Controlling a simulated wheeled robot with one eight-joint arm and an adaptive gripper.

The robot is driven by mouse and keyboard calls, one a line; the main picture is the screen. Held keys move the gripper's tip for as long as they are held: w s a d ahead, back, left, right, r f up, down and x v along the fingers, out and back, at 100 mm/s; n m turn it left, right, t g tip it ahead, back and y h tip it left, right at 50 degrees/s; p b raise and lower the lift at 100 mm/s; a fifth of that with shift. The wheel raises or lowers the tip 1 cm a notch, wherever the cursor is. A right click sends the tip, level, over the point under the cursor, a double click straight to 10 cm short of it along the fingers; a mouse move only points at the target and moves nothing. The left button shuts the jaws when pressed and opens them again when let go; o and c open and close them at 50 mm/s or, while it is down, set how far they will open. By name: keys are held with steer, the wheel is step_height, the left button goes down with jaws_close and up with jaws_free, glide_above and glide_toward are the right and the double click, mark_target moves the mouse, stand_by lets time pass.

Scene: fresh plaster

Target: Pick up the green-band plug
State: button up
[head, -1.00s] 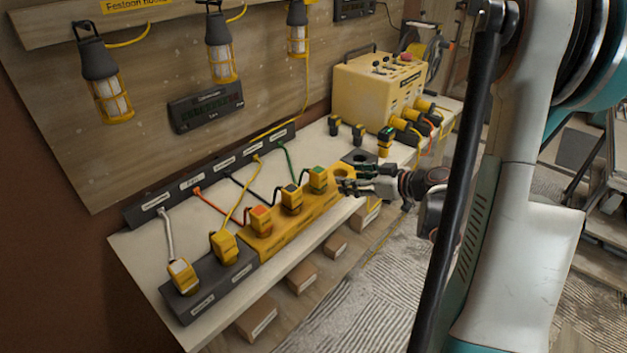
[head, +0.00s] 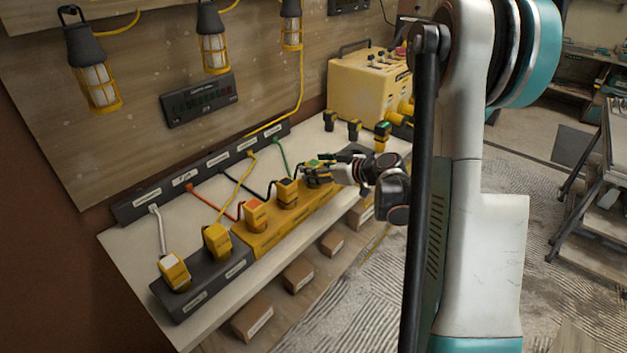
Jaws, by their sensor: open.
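A yellow plug with a green top (head: 313,163) sits upright at the right part of the yellow socket block (head: 285,226), with the green cord running toward it. My gripper (head: 318,171) is open, with its fingers at this plug from the right. The fingers cover part of the plug, and I cannot tell whether they touch it. Another green-topped yellow plug (head: 382,131) stands farther back on the bench, beside the yellow box.
Plugs with a black top (head: 287,190), an orange top (head: 255,214), a yellow top (head: 216,240) and a white top (head: 174,270) stand to the left. Two dark plugs (head: 341,124) stand behind. A yellow control box (head: 360,90) is at the back. Lamps hang above.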

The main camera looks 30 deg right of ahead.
steer(key=shift+x, duration=0.85)
steer(key=c, duration=1.2)
